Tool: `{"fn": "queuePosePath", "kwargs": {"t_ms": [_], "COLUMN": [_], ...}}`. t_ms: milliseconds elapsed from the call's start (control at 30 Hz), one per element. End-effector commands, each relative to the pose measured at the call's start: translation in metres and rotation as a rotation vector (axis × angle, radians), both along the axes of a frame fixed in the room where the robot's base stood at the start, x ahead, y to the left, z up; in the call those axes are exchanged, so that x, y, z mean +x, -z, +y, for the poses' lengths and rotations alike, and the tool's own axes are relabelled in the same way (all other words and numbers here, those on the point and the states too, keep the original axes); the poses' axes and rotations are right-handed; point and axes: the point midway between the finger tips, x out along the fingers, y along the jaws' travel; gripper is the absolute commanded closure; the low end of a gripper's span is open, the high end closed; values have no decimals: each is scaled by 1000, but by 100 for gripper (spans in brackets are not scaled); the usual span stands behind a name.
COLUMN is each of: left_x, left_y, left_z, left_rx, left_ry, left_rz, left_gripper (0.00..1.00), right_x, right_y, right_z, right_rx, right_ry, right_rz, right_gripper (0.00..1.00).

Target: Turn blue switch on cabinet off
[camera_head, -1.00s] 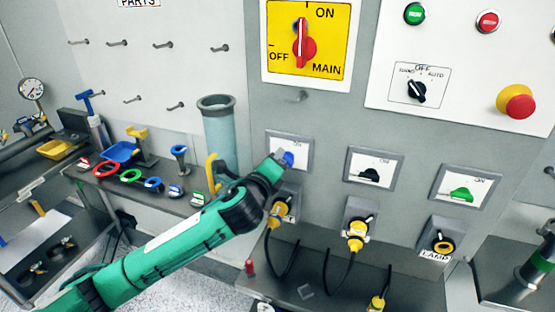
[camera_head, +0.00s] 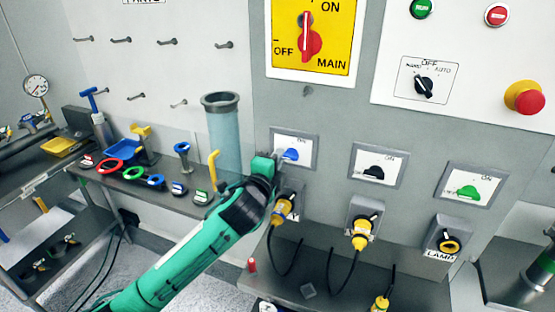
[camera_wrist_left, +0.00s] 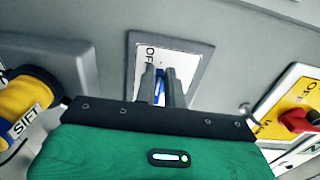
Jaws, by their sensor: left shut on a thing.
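The blue switch (camera_head: 290,154) sits on a white plate in a grey frame on the cabinet front, left of a black and a green switch. My left gripper (camera_head: 280,154) is at this switch, its green arm coming up from below. In the left wrist view the two dark fingers (camera_wrist_left: 163,88) lie on either side of the blue lever (camera_wrist_left: 160,88) and are shut on it. My right gripper is not in view.
The black switch (camera_head: 373,173) and green switch (camera_head: 469,191) sit to the right. Yellow plugs (camera_head: 282,209) with black cables are below. A yellow MAIN panel (camera_head: 312,36) with a red knob is above. A clear tube (camera_head: 224,135) stands left of my gripper.

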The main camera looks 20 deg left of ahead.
Motion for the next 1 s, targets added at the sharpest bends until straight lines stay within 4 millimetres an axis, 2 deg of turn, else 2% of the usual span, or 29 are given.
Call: {"fn": "queuePosePath", "kwargs": {"t_ms": [467, 500, 567, 600, 867, 1000], "left_x": [0, 0, 0, 0, -1, -9], "left_y": [1, 1, 1, 1, 1, 2], "left_z": [0, 0, 0, 0, 0, 0], "left_rx": [-11, -11, -11, -11, -10, -10], "left_ry": [0, 0, 0, 0, 0, 0], "left_rz": [2, 2, 2, 2, 1, 0], "left_gripper": [100, 81, 70, 67, 67, 67], "right_x": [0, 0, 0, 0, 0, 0], "right_y": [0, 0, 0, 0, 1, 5], "right_z": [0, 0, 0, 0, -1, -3], "right_rx": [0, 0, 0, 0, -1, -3], "right_ry": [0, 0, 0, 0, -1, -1], "right_rz": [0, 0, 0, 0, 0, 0], "right_gripper": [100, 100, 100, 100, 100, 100]}}
